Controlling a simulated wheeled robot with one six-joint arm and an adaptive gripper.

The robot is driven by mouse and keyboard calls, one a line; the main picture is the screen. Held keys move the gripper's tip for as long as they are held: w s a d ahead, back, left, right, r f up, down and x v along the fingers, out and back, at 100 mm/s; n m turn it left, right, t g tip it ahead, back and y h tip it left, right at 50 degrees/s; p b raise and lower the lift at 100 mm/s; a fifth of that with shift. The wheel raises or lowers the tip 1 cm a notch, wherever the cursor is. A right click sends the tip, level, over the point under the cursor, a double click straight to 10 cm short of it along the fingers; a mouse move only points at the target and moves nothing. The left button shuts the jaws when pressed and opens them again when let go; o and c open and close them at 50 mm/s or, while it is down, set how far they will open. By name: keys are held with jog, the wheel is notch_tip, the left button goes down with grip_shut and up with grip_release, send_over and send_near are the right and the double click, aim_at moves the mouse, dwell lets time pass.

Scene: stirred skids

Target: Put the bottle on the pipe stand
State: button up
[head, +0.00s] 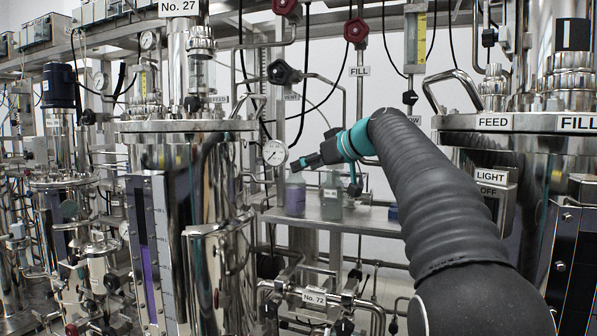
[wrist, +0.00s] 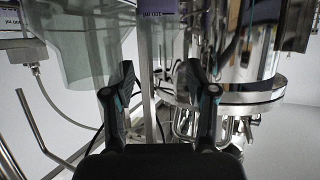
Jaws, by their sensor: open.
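Two bottles stand upright side by side on a grey shelf (head: 365,222) carried by pipe legs, which looks like the pipe stand. One bottle (head: 295,196) has purple contents; the other, a greenish clear bottle (head: 331,196), stands just right of it. I cannot tell which one the task means. My gripper (head: 297,165) is in front of or above the purple bottle, pointing left; the gap to it is unclear. A large clear greenish vessel (wrist: 80,50) fills the upper left there.
A small blue object (head: 393,212) lies on the shelf's right part. A pressure gauge (head: 274,153) is close left of my gripper. Steel tanks (head: 180,135) stand left and right, with pipes and valves (head: 314,297) below the shelf. Bare shelf shows right of the bottles.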

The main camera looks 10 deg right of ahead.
jog(key=shift+v, duration=1.55)
jog(key=s+a+f+m+g+h, duration=0.2)
jog(key=s+f+m+h, duration=0.1)
jog(key=s+f, duration=1.5)
jog(key=s+a+f+m+g+h, duration=0.2)
jog(key=s+f+m+g+h, duration=0.1)
jog(key=s+f, duration=1.6)
jog(key=shift+s+m+g+h, duration=0.3)
jog(key=shift+s+m+h, duration=0.1)
jog(key=shift+s+h, duration=0.45)
